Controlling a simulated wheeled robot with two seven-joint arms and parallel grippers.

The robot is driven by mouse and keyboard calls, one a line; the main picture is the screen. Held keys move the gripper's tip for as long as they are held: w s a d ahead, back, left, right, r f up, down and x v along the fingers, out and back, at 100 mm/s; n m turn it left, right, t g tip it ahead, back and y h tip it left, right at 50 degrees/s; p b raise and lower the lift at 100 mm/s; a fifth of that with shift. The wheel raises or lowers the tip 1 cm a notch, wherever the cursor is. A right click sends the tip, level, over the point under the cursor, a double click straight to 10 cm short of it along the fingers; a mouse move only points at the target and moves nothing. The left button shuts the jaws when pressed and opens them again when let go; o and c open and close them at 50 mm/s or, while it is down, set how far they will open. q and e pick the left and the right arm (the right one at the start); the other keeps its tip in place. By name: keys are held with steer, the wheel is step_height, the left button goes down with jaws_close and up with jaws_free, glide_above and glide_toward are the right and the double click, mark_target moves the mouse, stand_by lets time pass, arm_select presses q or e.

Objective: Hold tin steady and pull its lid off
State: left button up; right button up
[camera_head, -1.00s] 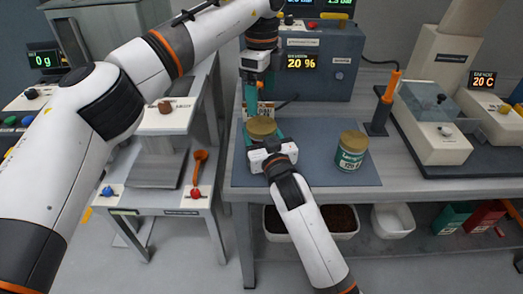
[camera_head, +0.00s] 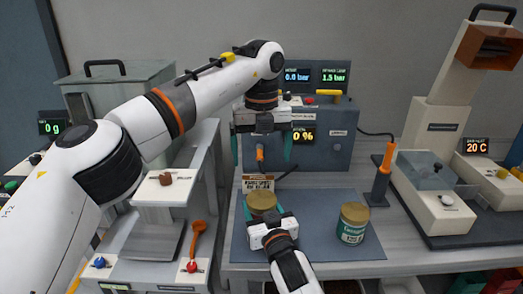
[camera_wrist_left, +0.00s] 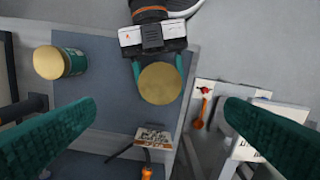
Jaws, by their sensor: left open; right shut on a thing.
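A tin with a gold lid (camera_head: 262,201) stands on the dark mat (camera_head: 310,250), its lid on top. My right gripper (camera_head: 264,217) is shut on this tin from the front, low on its sides. The left wrist view shows the round lid (camera_wrist_left: 160,84) from above, with the right gripper's teal fingers (camera_wrist_left: 157,65) on either side. My left gripper (camera_head: 262,152) is open and empty, pointing down above and behind the tin. Its fingers (camera_wrist_left: 163,108) are spread wide in the left wrist view. The tin's label is mostly hidden.
A second gold-lidded tin (camera_head: 353,224) stands at the mat's right. A small sign (camera_head: 258,184) stands behind the held tin, before a grey display box (camera_head: 325,150). An orange-handled tool (camera_head: 386,165) stands in a holder. Scales stand left (camera_head: 155,235).

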mark_target(261, 199)
arm_select(q)
step_height(261, 199, down, 12)
steer(key=shift+r, duration=0.1)
stand_by(0.4)
steer(key=shift+c, duration=0.4)
steer(key=c, duration=1.1)
steer(key=shift+r, duration=0.2)
steer(key=shift+r, duration=0.95)
